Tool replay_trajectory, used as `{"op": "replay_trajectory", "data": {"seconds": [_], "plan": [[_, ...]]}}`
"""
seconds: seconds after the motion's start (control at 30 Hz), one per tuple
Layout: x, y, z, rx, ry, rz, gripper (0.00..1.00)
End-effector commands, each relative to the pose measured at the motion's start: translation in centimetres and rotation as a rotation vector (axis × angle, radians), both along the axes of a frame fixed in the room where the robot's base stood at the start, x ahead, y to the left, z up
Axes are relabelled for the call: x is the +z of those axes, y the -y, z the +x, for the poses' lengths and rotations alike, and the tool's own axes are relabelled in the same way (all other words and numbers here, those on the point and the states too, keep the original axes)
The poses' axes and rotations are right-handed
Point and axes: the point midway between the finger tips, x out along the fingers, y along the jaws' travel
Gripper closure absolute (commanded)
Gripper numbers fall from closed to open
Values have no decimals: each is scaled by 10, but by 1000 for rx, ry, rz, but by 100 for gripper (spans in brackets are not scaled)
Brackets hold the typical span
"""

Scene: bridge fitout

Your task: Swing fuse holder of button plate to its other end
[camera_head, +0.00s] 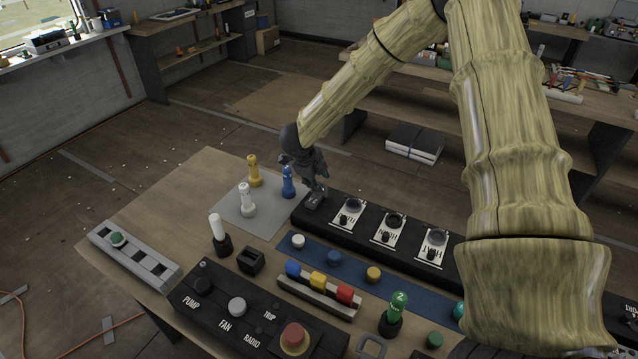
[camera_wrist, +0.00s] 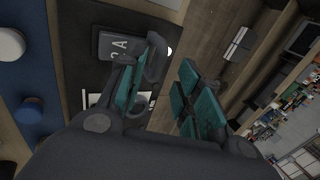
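A small dark block (camera_head: 314,199), which looks like the fuse holder, sits at the left end of a long black panel (camera_head: 335,226). In the wrist view this block (camera_wrist: 122,45) is dark grey, marked "2 A", and lies flat. My gripper (camera_head: 319,184) is just above and beside it. In the wrist view my gripper (camera_wrist: 172,82) is open, its teal-padded fingers apart with floor showing between them. One finger overlaps the block's edge in that view; I cannot tell whether they touch. The panel carries several white-plated switches, one marked HORN (camera_head: 388,230).
A blue strip with round buttons (camera_head: 340,272) lies in front of the panel. A grey mat (camera_head: 232,222) with yellow, white and blue pegs is to the left. A PUMP and FAN panel (camera_head: 215,312) is nearer.

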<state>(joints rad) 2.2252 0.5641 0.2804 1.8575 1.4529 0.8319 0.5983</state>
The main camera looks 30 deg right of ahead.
Motion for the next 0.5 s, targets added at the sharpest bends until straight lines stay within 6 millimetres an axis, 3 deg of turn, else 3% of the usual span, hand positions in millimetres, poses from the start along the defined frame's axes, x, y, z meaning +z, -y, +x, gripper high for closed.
{"op": "replay_trajectory", "data": {"seconds": [0.2,0.5], "plan": [[35,-14,-9,1,1,-1,66],[64,-27,-17,0,1,-1,66]]}}
